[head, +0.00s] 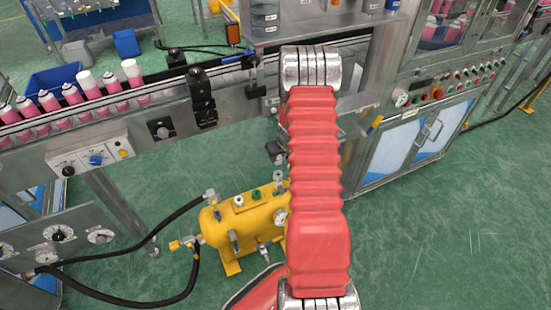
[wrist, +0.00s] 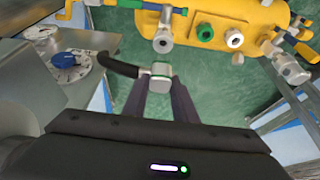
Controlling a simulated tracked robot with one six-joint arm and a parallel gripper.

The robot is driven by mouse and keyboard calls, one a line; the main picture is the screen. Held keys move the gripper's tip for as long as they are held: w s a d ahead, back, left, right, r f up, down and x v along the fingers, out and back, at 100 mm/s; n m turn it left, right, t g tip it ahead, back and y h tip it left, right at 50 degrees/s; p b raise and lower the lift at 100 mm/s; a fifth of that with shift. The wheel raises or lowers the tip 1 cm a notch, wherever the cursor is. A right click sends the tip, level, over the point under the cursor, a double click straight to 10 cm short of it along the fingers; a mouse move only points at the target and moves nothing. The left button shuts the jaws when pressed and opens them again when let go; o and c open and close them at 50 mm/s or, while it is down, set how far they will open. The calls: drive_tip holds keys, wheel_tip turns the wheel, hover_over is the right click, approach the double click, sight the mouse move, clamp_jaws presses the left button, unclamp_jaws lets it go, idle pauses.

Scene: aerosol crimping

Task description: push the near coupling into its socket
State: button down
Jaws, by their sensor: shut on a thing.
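A black hose bends away from the coupling to the left. A metal socket end (wrist: 163,40) on the yellow tank (wrist: 262,18) stands just above the coupling in the picture, with a visible gap between them. A green-ringed port (wrist: 205,32) and a white-ringed port (wrist: 234,38) are to its right. In the head view, the yellow tank (head: 222,218) stands on the floor, partly behind my red arm. My gripper cannot be made out there.
A panel with a blue knob (wrist: 65,60) lies left in the wrist view. Black hoses (head: 110,258) run between the dial panel (head: 58,234) and the tank. A conveyor with pink cans (head: 72,94) crosses behind. Green floor (head: 420,240) is open at right.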

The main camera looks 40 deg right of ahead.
drive_tip(key=shift+f, duration=0.1)
drive_tip(key=shift+f, duration=2.7)
drive_tip(key=shift+s, duration=0.2)
drive_tip(key=shift+f, duration=0.55)
idle(1.3)
drive_tip(key=c, duration=1.4)
unclamp_jaws()
drive_tip(key=shift+o, duration=0.2)
drive_tip(key=v, duration=1.3)
drive_tip(key=shift+s+r, duration=0.2)
drive_tip(key=shift+r, duration=0.05)
